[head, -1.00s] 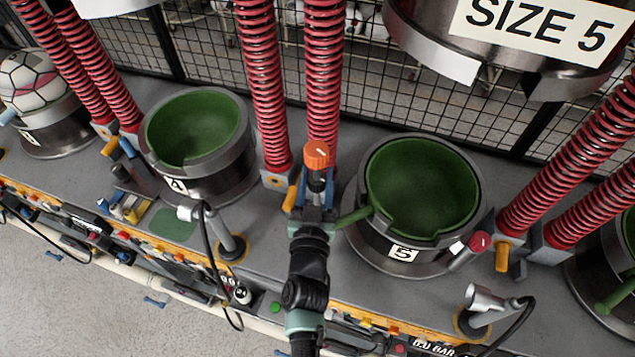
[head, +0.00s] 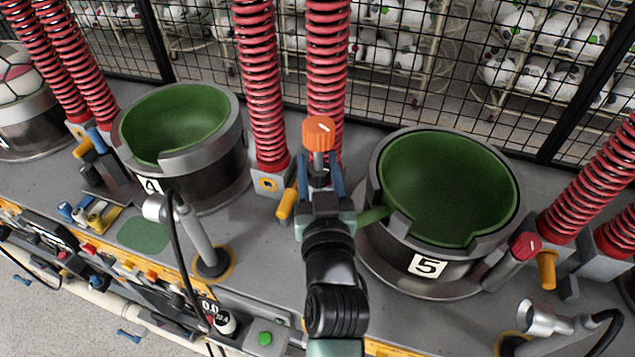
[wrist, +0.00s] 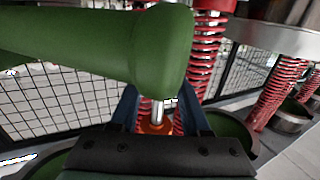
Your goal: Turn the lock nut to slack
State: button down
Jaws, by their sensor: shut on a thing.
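An orange knob (head: 318,133) with a white mark stands upright on a grey shaft in front of the red spring columns. Under it is a dark collar (head: 319,175), which I take to be the lock nut. My gripper (head: 320,178) has its blue fingers on both sides of this collar and is shut on it. In the wrist view the fingers of my gripper (wrist: 157,103) flank a bright metal shaft, with orange (wrist: 155,128) below it. A green handle (wrist: 110,45) crosses the front there and hides part of the nut area. Whether the nut is tight or slack cannot be seen.
The green handle (head: 374,215) reaches from mould 5 (head: 428,264) close to my gripper's right side. A red knob (head: 525,246) sits right of that mould. Mould 4 (head: 205,180) and a lamp arm (head: 192,230) stand to the left. Red springs (head: 260,90) rise behind.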

jog(key=f+y+b, duration=0.1)
jog(key=b, duration=0.1)
jog(key=shift+n+b, duration=0.3)
jog(key=shift+b, duration=0.05)
jog(key=shift+s+r, duration=0.15)
jog(key=c, duration=0.7)
grip_release()
jog(key=o, duration=0.3)
jog(key=shift+s+r, duration=0.1)
jog(key=shift+r, duration=0.05)
jog(key=s+b, duration=0.1)
jog(key=s, duration=0.3)
jog(key=s+d+b, duration=0.1)
jog(key=s, duration=0.3)
jog(key=s+d+b, duration=0.1)
jog(key=s+b, duration=0.1)
jog(key=s, duration=0.2)
jog(key=shift+s, duration=0.4)
